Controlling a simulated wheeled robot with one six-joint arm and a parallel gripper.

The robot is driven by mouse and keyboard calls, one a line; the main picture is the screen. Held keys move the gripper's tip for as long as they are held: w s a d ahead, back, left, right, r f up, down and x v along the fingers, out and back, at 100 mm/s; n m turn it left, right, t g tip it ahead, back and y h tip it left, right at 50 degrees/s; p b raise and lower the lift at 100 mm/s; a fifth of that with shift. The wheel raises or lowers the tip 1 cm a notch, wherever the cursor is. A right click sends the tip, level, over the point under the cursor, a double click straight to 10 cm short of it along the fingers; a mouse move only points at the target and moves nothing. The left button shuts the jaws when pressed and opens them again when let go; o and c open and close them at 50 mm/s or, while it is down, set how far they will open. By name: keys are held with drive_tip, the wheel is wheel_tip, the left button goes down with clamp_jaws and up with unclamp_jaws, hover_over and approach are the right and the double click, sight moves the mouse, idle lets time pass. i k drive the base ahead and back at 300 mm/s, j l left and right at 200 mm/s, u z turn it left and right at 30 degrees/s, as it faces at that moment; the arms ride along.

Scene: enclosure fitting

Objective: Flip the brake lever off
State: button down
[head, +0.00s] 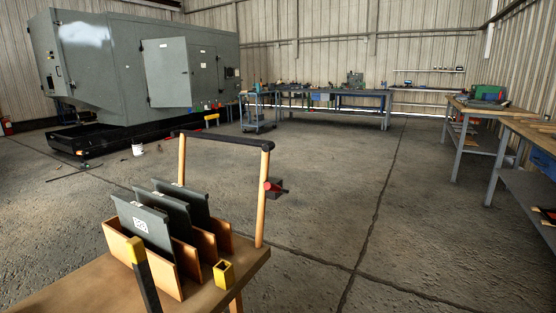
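A small red lever (275,187), which looks like the brake lever, sits on a dark mount on the right upright of a wooden cart (245,262) in the head view. It points to the right, roughly level and slightly tilted. The upright carries a black handle bar (222,138).
A grey enclosure (110,60) stands at back left. Workbenches (335,94) line the back and right. Floor right of the cart is clear.

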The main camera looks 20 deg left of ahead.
sight(269, 186)
drive_tip(key=i+j+u, duration=0.4)
drive_tip(key=i+j, duration=0.2)
drive_tip(key=i, duration=0.2)
